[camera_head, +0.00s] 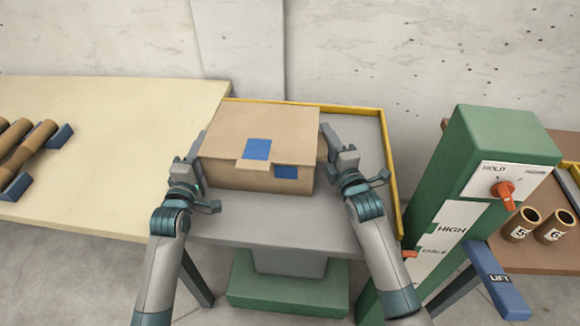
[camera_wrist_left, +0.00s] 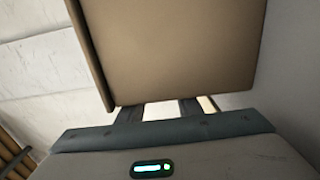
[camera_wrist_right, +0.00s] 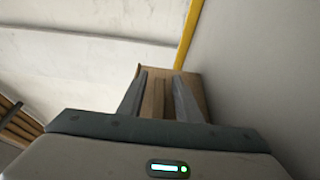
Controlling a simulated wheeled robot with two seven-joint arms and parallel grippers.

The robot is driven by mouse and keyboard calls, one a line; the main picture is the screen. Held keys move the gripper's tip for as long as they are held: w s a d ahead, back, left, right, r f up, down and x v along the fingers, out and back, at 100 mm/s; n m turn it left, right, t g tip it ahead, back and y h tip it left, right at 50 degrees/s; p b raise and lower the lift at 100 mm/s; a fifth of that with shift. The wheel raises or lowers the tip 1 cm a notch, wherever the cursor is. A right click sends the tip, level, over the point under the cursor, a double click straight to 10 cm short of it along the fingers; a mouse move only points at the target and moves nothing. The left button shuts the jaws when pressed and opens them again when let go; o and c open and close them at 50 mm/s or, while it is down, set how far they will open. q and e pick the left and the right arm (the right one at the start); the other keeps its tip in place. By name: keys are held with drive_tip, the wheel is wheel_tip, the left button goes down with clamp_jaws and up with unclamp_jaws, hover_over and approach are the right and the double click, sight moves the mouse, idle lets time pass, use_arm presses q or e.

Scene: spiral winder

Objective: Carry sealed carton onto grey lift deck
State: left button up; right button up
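The sealed brown carton (camera_head: 260,124), with blue label patches on its top and front, is over the grey lift deck (camera_head: 290,225) and appears to rest on it. My left gripper (camera_head: 192,158) is at the carton's left side, with its fingers apart. In the left wrist view the carton (camera_wrist_left: 175,45) hides those fingertips. My right gripper (camera_head: 337,148) is at the carton's right side. In the right wrist view its fingers stand apart, with part of the carton (camera_wrist_right: 200,85) beyond them. Contact on either side is unclear.
A yellow rim (camera_head: 390,165) runs along the deck's back and right. A cream table (camera_head: 110,150) with brown rolls (camera_head: 25,150) is at left. A green control post (camera_head: 470,150) with an orange knob (camera_head: 503,190) and a blue LIFT lever (camera_head: 495,280) stands at right. Tubes (camera_head: 520,225) stand beyond.

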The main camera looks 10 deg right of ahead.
idle(0.3)
use_arm(q)
drive_tip(key=v, duration=1.2)
drive_tip(key=shift+r, duration=0.1)
use_arm(e)
drive_tip(key=shift+s, duration=0.15)
drive_tip(key=s, duration=0.4)
drive_tip(key=s+d, duration=0.1)
drive_tip(key=s, duration=0.2)
drive_tip(key=s+d, duration=0.1)
drive_tip(key=s, duration=0.3)
drive_tip(key=shift+s, duration=0.3)
use_arm(q)
drive_tip(key=shift+r, duration=0.1)
use_arm(e)
drive_tip(key=shift+r, duration=0.15)
